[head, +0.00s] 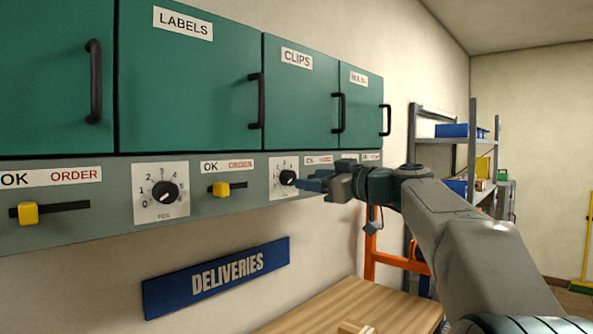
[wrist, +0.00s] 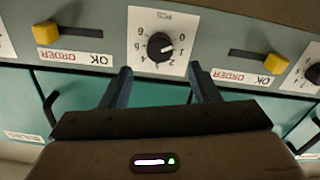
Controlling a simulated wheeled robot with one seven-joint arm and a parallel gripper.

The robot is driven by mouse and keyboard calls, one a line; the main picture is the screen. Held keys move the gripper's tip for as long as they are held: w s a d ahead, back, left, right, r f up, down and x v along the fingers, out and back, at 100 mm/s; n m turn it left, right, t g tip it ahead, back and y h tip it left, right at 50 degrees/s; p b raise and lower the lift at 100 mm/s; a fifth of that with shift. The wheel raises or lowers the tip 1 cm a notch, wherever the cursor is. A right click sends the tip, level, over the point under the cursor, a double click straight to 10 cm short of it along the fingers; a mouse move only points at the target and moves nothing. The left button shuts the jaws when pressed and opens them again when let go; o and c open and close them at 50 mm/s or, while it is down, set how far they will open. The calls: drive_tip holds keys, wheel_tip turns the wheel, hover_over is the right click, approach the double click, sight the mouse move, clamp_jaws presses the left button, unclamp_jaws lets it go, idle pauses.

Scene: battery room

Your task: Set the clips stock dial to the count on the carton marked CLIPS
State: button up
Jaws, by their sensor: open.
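The clips stock dial (head: 287,178) is a black knob on a white numbered plate, on the grey strip below the green CLIPS door (head: 300,90). In the wrist view the dial (wrist: 160,46) appears upside down, its pale mark pointing close to 1. My gripper (head: 310,182) is open in front of this dial. In the wrist view its two blue fingers (wrist: 160,74) stand apart below the knob in the picture, one to each side, with nothing between them. No carton marked CLIPS can be made out.
Yellow OK/ORDER sliders flank the dial in the wrist view, left (wrist: 46,33) and right (wrist: 276,63). The LABELS dial (head: 165,191) is further left. Black door handles (head: 338,112) stick out above the strip. A wooden table (head: 345,300) is below, beside a blue DELIVERIES sign (head: 215,277).

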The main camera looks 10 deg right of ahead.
sight(292, 177)
drive_tip(key=p+x, duration=0.2)
drive_tip(key=x, duration=0.3)
drive_tip(key=shift+w+a, duration=0.25)
drive_tip(key=shift+w, duration=0.05)
drive_tip(key=c, duration=1)
